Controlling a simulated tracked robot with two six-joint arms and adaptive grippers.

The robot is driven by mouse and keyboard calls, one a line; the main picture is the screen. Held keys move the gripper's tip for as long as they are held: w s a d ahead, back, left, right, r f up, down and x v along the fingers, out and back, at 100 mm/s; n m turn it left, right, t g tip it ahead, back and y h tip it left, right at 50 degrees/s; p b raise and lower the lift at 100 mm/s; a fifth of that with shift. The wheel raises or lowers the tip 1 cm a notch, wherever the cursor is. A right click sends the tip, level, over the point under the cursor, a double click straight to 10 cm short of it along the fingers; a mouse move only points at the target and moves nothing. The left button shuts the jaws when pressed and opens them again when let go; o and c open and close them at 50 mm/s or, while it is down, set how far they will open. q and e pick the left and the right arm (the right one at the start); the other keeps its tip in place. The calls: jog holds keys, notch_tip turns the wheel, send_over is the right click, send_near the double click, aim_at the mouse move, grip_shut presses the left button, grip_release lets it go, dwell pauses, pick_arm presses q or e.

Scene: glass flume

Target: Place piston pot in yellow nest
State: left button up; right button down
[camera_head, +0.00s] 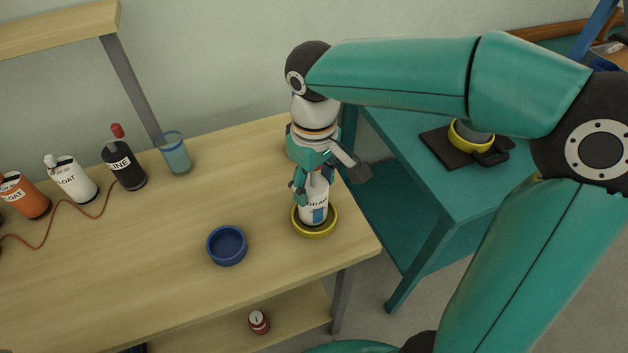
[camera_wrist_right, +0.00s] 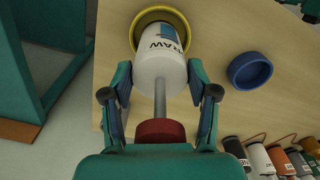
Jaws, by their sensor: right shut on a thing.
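The piston pot (camera_head: 314,209) is a white cylinder with dark lettering and a blue patch, upright in the head view. In the right wrist view the pot (camera_wrist_right: 160,68) shows its grey rod and red knob (camera_wrist_right: 160,131). The yellow nest (camera_head: 315,233) is a shallow ring near the bench's right front corner. The pot's lower end is within the ring's outline; whether it touches the nest floor is hidden. My right gripper (camera_head: 313,188) is shut on the pot from above, one finger on each side. My left gripper is not in view.
An empty blue nest (camera_head: 227,246) lies left of the yellow one. Several bottles, including a black one (camera_head: 124,166), and a glass (camera_head: 175,154) stand at the back left. A teal table (camera_head: 400,130) stands right, beyond a gap.

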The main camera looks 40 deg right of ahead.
jog(key=shift+f, duration=0.1)
jog(key=shift+c, duration=1.5)
grip_release()
jog(key=shift+r, duration=0.2)
notch_tip(320, 180, up, 12)
jog(key=shift+f+p, duration=0.1)
jog(key=shift+p, duration=0.8)
